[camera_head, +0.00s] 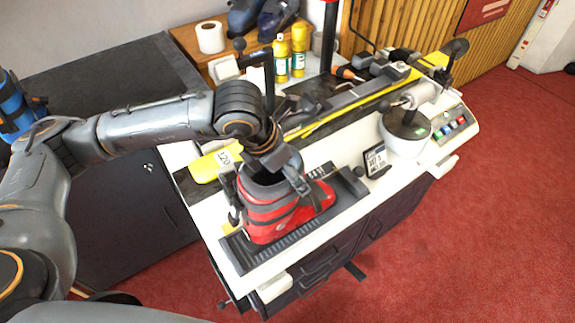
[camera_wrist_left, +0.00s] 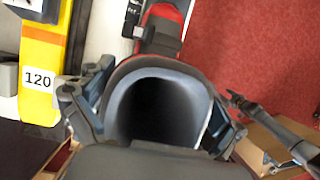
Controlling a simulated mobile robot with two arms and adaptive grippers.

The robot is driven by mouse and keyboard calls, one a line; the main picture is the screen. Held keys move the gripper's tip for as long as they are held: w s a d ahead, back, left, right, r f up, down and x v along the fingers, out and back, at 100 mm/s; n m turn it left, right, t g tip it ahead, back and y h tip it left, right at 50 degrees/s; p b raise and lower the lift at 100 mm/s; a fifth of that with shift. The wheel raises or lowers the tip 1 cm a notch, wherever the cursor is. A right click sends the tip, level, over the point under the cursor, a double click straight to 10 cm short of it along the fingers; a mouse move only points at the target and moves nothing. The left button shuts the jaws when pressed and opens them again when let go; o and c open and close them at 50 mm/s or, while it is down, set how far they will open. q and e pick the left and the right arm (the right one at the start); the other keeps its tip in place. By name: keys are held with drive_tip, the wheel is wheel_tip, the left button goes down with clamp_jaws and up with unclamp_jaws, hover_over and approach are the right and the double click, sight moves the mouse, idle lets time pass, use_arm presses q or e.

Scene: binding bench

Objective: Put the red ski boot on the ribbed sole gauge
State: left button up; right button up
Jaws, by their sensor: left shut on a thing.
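The red ski boot (camera_head: 275,210) stands about upright over the dark ribbed sole gauge (camera_head: 318,221) at the bench's front edge, its toe pointing right. Its sole looks on or very close to the ribs; I cannot tell if it touches. My left gripper (camera_head: 278,163) comes from above and is shut on the boot's cuff. In the left wrist view the fingers (camera_wrist_left: 152,118) lie on both sides of the boot's dark open cuff (camera_wrist_left: 160,85), and the red toe (camera_wrist_left: 163,18) shows beyond.
Yellow spray cans (camera_head: 281,60) and a paper roll (camera_head: 210,37) stand at the back. Red carpet lies in front.

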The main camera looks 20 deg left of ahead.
idle(0.3)
use_arm(q)
drive_tip(key=shift+f, duration=0.15)
drive_tip(key=o, duration=1.2)
drive_tip(key=shift+f, duration=0.1)
drive_tip(key=shift+s, duration=0.1)
drive_tip(key=shift+r, duration=0.2)
drive_tip(key=b+v, duration=0.2)
drive_tip(key=v, duration=1)
drive_tip(key=shift+b, duration=0.4)
